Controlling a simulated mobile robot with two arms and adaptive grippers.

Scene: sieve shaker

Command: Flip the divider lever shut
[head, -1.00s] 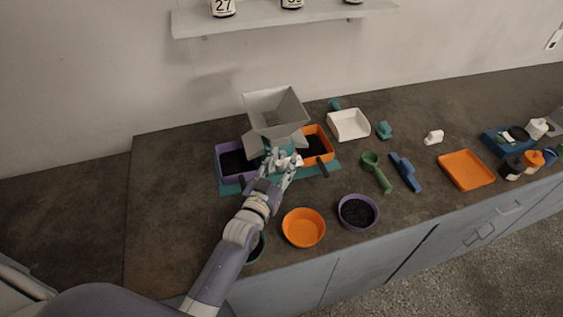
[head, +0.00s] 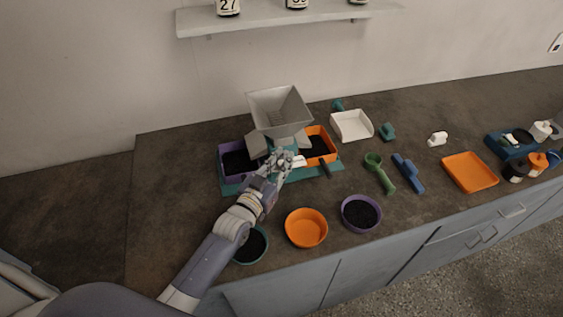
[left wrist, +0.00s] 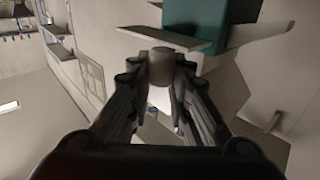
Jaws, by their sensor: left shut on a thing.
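The divider (head: 278,116) is a grey hopper on a teal stand, with side chutes over a purple bin (head: 225,168) and an orange bin (head: 330,146), both holding dark grains. My left gripper (head: 284,163) is at the front of the stand, below the hopper. In the left wrist view, its fingers (left wrist: 163,85) are shut on a short grey rounded piece, which seems to be the divider lever (left wrist: 162,66). A pale piece shows by the fingertips in the head view. The fingers hide most of the lever. My right gripper is out of view.
In front stand an orange bowl (head: 306,228), a purple bowl with dark grains (head: 375,225) and another dark-filled bowl (head: 252,247) beside my arm. Scoops (head: 408,173), a white tray (head: 352,126) and an orange tray (head: 470,172) lie to the right. The counter's left is clear.

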